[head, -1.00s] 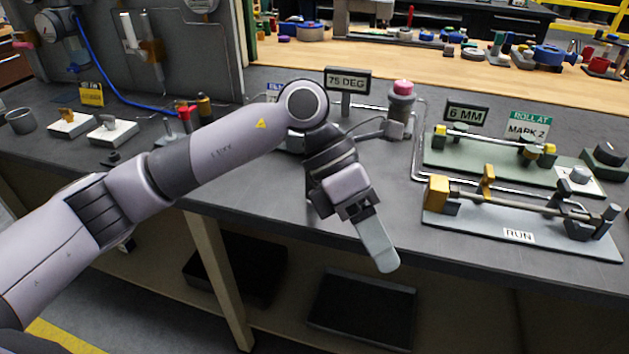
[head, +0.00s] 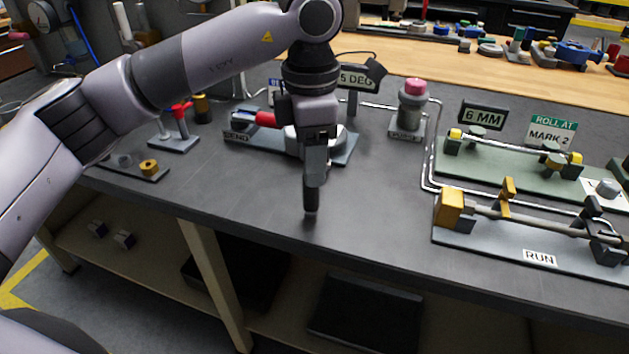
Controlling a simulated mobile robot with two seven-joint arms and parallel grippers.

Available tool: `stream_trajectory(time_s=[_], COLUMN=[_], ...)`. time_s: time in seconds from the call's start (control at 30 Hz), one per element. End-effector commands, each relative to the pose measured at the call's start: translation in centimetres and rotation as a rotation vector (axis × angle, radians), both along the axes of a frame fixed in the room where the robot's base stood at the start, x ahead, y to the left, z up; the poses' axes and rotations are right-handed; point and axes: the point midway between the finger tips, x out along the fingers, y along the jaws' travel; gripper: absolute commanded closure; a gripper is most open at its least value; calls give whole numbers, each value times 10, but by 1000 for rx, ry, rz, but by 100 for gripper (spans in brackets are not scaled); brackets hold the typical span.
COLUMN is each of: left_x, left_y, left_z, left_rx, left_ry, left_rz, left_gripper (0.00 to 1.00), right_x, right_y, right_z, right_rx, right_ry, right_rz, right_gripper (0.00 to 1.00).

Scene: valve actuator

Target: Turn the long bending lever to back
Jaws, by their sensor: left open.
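The bending station (head: 345,152) is a blue-grey plate with a BEND label, on the bench in the middle of the head view. A lever with a red grip (head: 266,119) shows at its left side, next to the gripper. The rest of the lever and part of the round light-coloured bending head (head: 296,140) are hidden behind my left gripper. My left gripper (head: 311,205) points straight down in front of the station, open and empty, seen edge-on. Its fingertips are close to the bench top; I cannot tell whether they touch. My right gripper is not in view.
A 75 DEG sign, partly covered by my arm, stands behind. A post with a pink button (head: 415,90) stands to the right. The RUN fixture (head: 480,245) and the 6 MM fixture (head: 510,165) fill the right. A red-topped stand (head: 180,125) is left. The front bench is clear.

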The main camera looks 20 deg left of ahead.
Motion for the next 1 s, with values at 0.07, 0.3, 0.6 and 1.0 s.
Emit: stream_trajectory(time_s=[0.07, 0.3, 0.6, 1.0], left_x=[-1, -1, 0, 0], left_y=[0, 0, 0, 0], left_z=[-11, -48, -65, -65], left_rx=[0, 0, 0, 0], left_ry=[4, 3, 1, 1], left_rz=[-1, 0, 0, 0], left_gripper=[48, 48, 48, 100], right_x=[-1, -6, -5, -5], right_y=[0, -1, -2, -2], right_z=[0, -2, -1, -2], right_rx=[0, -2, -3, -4], right_ry=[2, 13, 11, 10], right_rz=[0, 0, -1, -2], right_gripper=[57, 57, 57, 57])
